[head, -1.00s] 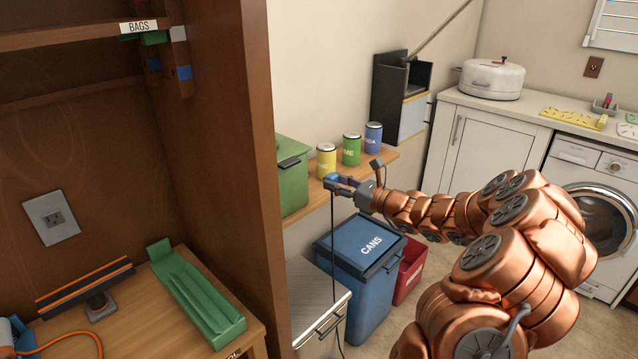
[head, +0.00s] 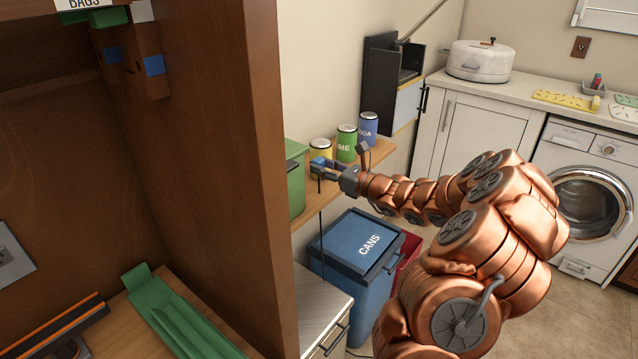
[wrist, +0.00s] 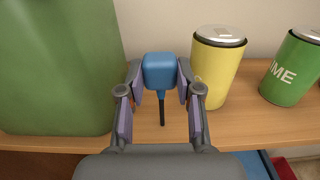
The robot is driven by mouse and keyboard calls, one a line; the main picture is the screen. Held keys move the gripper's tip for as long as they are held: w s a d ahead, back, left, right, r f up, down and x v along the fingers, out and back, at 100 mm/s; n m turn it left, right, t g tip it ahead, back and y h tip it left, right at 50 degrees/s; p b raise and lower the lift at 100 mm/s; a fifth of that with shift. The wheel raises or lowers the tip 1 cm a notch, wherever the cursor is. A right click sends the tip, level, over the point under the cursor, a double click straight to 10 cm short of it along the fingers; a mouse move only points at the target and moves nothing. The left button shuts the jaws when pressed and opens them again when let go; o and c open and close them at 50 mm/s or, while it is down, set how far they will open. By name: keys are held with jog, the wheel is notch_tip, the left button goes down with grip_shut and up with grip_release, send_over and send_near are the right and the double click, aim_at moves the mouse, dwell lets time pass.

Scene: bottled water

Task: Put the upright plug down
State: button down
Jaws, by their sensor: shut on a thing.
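The blue plug (wrist: 160,72) is held upright between the fingers of my gripper (wrist: 159,84) in the wrist view, its black cord running down from it. In the head view my gripper (head: 326,169) is over the wooden shelf, by the yellow can, and the blue plug (head: 318,163) shows small at its tip. The plug is between the green bin (wrist: 60,65) and the yellow can (wrist: 219,72), apart from both. I cannot tell whether the plug touches the shelf (wrist: 245,115). The prongs cannot be made out.
A green can (head: 346,145) and a blue can (head: 368,128) stand right of the yellow one. The blue CANS bin (head: 340,262) is below the shelf. A tall brown cabinet (head: 225,150) fills the left. Shelf room between green bin and yellow can is narrow.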

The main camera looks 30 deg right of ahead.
aim_at(323, 195)
jog(key=shift+f, duration=3.55)
jog(key=shift+f, duration=0.15)
jog(key=c, duration=0.8)
grip_release()
